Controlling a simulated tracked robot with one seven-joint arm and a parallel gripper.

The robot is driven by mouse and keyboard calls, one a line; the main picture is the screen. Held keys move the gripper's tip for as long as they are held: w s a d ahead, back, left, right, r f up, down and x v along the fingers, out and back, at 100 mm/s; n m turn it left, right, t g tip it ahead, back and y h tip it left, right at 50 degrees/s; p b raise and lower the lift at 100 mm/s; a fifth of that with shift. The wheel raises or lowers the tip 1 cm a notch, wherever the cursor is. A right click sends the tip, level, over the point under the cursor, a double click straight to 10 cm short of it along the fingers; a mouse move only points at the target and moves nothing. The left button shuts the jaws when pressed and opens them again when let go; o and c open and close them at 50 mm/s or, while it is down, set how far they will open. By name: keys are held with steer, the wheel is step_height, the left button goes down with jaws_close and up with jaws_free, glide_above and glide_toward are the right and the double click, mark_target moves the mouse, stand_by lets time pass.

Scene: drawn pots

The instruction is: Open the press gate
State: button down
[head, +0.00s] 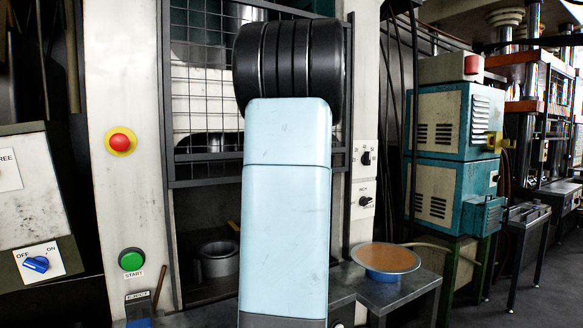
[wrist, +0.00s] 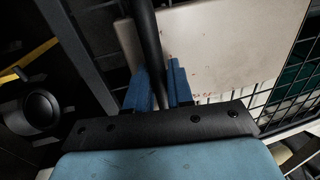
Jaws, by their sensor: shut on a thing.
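The press gate (head: 207,183) is a dark-framed wire mesh panel between two pale uprights in the head view. Its lower edge sits above the press bed, with an open gap beneath. Part of its mesh also shows at the right of the wrist view (wrist: 284,96). My gripper (wrist: 158,88) has blue fingers, shut on a dark round bar (wrist: 150,45) that looks like the gate's handle. The bar runs between the fingers. In the head view my light blue arm hides the gripper, the bar and the gate's right part.
A grey round pot (head: 219,262) stands inside the press below the gate. A red button (head: 121,141) and green start button (head: 132,260) are on the left upright. An orange-topped round dish (head: 387,258) sits on a metal table at right, near a teal cabinet (head: 437,120).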

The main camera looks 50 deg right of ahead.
steer(key=shift+s+r, duration=0.1)
steer(key=shift+r, duration=0.2)
steer(key=c, duration=1.2)
jaws_free()
steer(key=shift+c, duration=0.2)
steer(key=shift+o, duration=0.3)
steer(key=v, duration=1.3)
steer(key=shift+s+f, duration=0.2)
steer(key=shift+s, duration=0.1)
